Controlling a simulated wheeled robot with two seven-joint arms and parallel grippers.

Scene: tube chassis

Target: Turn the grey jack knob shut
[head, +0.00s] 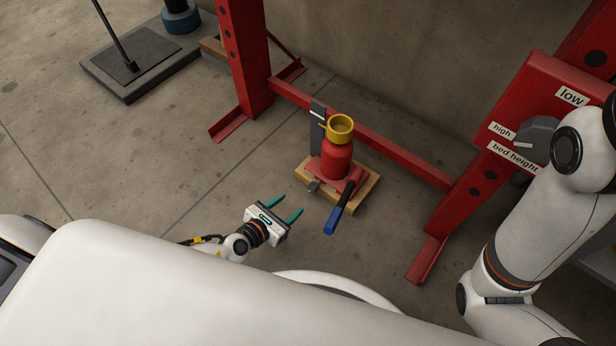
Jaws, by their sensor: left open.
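A red bottle jack (337,158) with a yellow collar on top stands upright on a wooden board on the floor. The small grey knob (313,186) sticks out low on the jack's front left side. My left gripper (291,203) is open and empty, its two teal fingers pointing toward the jack. The fingertips are just short of the knob, to its lower left in the picture, and look apart from it. My right arm (530,215) rises at the right edge; its gripper is not in view.
The jack's lever with a blue grip (334,219) slants forward, right of my left gripper. A red press frame (370,132) stands around the jack's back. A grey dial (536,140) labelled bed height is on the right post.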

